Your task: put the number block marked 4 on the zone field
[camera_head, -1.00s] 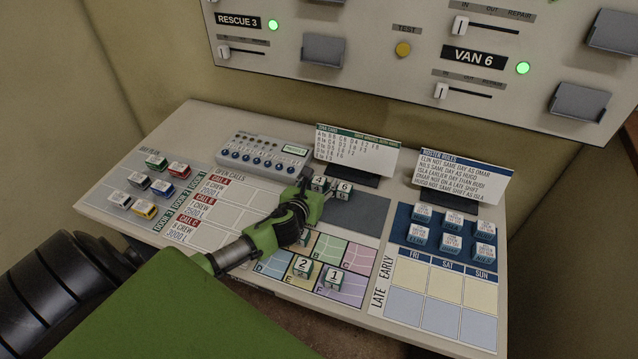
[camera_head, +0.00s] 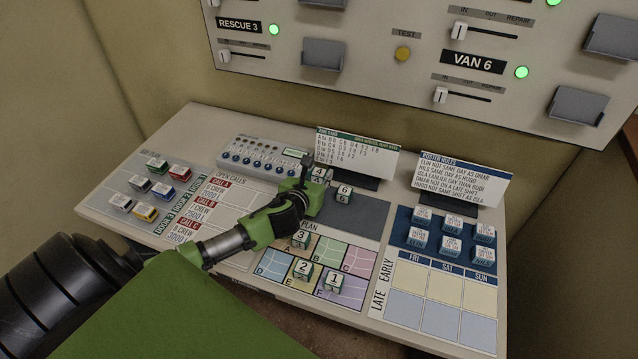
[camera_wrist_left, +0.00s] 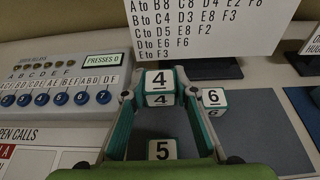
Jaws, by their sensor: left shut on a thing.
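The number block marked 4 (camera_head: 318,174) is a small white-and-teal cube. My left gripper (camera_head: 314,177) is shut on it, and it sits between the two fingertips in the left wrist view (camera_wrist_left: 160,88). It appears slightly raised above the dark grey mat (camera_head: 362,218). The zone field (camera_head: 359,260) is a grid of coloured lettered squares nearer the front. Blocks 3 (camera_head: 301,240), 2 (camera_head: 303,269) and 1 (camera_head: 333,281) stand on it. The arm covers part of its left side. My right gripper is not in view.
Block 6 (camera_head: 343,193) stands on the mat close right of the gripper. Block 5 (camera_wrist_left: 162,150) shows below the fingers in the left wrist view. A button box (camera_head: 263,158) is at left and a card stand (camera_head: 357,152) behind. Right of block 6 the mat is clear.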

